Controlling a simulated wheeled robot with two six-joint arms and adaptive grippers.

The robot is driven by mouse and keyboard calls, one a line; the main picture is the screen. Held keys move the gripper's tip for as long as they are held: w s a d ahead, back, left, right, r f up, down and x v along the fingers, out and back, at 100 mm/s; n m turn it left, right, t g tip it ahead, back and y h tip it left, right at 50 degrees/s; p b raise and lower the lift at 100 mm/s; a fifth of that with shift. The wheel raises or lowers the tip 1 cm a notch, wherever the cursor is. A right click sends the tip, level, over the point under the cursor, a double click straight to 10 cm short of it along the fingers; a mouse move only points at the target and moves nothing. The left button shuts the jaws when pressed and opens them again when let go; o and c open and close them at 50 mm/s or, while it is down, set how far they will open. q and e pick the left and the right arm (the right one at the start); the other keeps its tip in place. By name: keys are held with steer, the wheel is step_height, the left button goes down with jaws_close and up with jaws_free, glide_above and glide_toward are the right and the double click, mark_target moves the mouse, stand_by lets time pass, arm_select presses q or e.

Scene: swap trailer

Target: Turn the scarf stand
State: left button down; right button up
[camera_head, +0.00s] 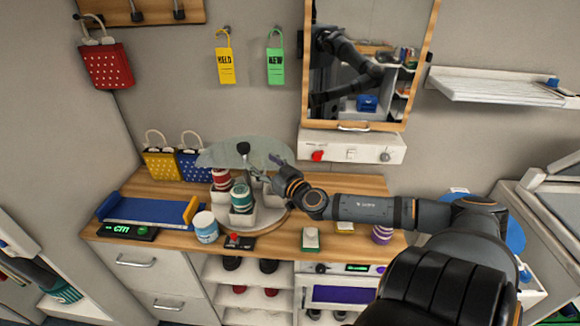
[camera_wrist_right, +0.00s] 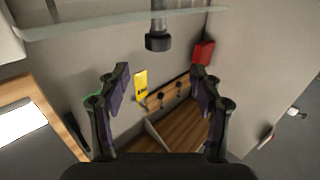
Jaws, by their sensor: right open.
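The scarf stand is a round turntable (camera_head: 270,220) on the wooden counter, with rolled red scarves (camera_head: 221,180) and green scarves (camera_head: 242,197) in white holders. A clear disc (camera_head: 222,155) tops it, and a dark knob (camera_head: 243,148) shows there. In the right wrist view the knob (camera_wrist_right: 158,40) hangs beyond my fingers, near the clear disc's edge (camera_wrist_right: 100,22). My right gripper (camera_head: 263,166) is open and empty beside the upper part of the stand; its spread fingers (camera_wrist_right: 160,88) show in the wrist view. My arm hides the stand's right side. My left gripper is not in view.
A white-and-blue cup (camera_head: 206,227) and a red-knobbed black box (camera_head: 240,241) stand at the counter's front. A blue tray (camera_head: 148,211) and yellow bag (camera_head: 161,164) are left. A mirror (camera_head: 304,65) and white control panel (camera_head: 350,146) are behind.

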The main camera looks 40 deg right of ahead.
steer(key=s+a+f+m+g+h, duration=0.1)
steer(key=s+a+f+g+h, duration=0.1)
steer(key=s+f+g, duration=0.3)
steer(key=s+a+f+m+g+h, duration=0.1)
steer(key=s+f+g, duration=0.3)
steer(key=s+f, duration=0.6)
steer(key=shift+s+a+f+m+g+h+b, duration=0.35)
steer(key=shift+a+f+h, duration=0.2)
steer(key=shift+a+h, duration=0.3)
steer(key=shift+w+d, duration=0.1)
